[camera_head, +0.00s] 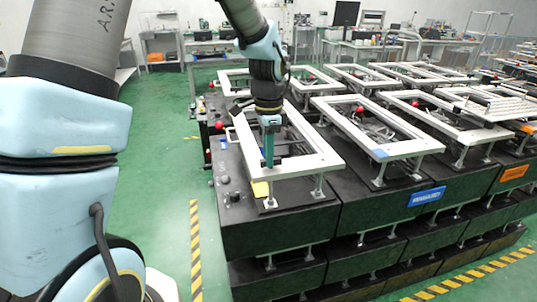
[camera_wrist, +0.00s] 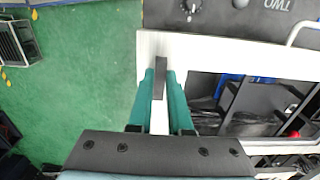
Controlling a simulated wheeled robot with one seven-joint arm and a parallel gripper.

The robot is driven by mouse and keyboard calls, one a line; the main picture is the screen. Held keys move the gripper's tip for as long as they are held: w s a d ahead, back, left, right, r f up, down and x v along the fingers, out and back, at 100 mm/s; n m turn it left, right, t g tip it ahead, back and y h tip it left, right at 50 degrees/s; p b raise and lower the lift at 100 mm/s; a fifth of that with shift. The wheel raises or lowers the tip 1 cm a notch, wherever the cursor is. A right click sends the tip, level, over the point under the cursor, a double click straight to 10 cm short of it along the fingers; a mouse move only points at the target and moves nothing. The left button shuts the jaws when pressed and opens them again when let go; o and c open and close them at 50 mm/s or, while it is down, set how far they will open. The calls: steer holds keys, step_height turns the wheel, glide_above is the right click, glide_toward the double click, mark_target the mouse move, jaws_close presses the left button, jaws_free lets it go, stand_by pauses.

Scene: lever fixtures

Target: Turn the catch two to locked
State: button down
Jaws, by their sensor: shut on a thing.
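In the wrist view, my gripper (camera_wrist: 161,80) has its two teal fingers shut on a thin dark upright bar, which appears to be the catch (camera_wrist: 161,66), at a corner of a white frame (camera_wrist: 225,48). The bar's lower part is hidden between the fingers. A label reading "TWO" (camera_wrist: 277,4) shows upside down on the dark panel. In the head view, my gripper (camera_head: 269,163) points down at the near-left white frame (camera_head: 300,163); the catch cannot be made out there. Whether the catch stands at locked cannot be told.
A round knob (camera_wrist: 191,10) sits on the dark panel beyond the frame. Black machine blocks (camera_head: 280,232) with more white frames stand to the right and behind. A red ball knob (camera_head: 220,125) stands left of the arm.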

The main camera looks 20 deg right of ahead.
steer(key=c, duration=0.8)
jaws_free()
steer(key=shift+c, duration=0.2)
step_height(320, 180, up, 11)
steer(key=b, duration=0.2)
steer(key=shift+f, duration=0.1)
steer(key=s+a+f+n, duration=0.1)
steer(key=a+f+n, duration=0.2)
steer(key=a+n, duration=0.3)
steer(key=s+a+f+n+t, duration=0.1)
steer(key=a+f+n, duration=0.2)
steer(key=a, duration=1)
steer(key=s+a+f+n, duration=0.1)
steer(key=a+f+n, duration=0.2)
steer(key=a+n, duration=0.6)
steer(key=shift+s+a+f+t, duration=0.3)
steer(key=shift+a+f, duration=0.05)
steer(key=shift+a, duration=0.4)
